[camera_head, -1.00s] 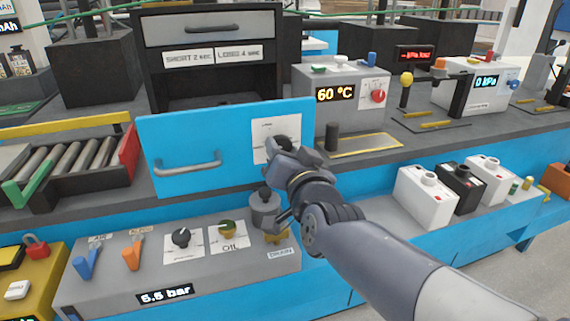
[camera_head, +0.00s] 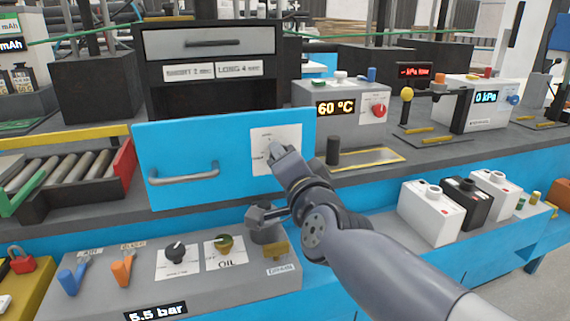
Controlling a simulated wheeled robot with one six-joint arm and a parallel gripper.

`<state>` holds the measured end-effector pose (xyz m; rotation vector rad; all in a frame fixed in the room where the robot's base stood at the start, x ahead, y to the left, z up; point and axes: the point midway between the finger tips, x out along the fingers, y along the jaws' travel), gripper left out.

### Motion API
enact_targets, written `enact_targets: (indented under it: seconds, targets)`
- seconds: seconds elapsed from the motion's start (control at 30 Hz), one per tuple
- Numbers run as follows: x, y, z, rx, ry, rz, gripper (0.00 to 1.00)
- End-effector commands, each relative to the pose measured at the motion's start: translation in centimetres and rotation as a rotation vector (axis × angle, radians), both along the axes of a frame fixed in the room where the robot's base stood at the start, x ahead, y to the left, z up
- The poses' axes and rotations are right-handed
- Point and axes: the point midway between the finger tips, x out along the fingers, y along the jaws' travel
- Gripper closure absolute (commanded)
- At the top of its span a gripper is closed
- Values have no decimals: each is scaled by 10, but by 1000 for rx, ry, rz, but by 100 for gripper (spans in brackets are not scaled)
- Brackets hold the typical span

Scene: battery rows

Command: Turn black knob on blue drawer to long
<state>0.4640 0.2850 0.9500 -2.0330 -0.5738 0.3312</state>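The blue drawer (camera_head: 200,145) is a flat blue front with a grey bar handle (camera_head: 184,174) at its lower left. A white label plate (camera_head: 268,136) is at its right, with print too small to read. My gripper (camera_head: 279,155) is in front of the lower part of this plate, with its tip at or very close to it. The black knob is hidden behind my gripper, so its setting does not show. I cannot tell whether the fingers are open, shut or touching the knob.
Below the drawer is a grey panel with a black knob (camera_head: 175,251), an oil knob (camera_head: 224,243) and blue and orange levers. A grey box with a 60 °C display (camera_head: 335,108) stands behind right. White and black batteries (camera_head: 432,211) stand at right.

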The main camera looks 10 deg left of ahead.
Motion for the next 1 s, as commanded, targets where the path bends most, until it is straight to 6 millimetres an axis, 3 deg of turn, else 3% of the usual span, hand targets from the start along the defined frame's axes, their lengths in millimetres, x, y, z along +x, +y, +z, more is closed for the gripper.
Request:
enact_targets:
  seconds: [0.33,0.37,0.6,1.0]
  targets:
    - [0,0,0,1,1,0,83]
    - [0,0,0,1,1,0,59]
    - [0,0,0,1,1,0,39]
    - [-8,-5,1,0,0,0,38]
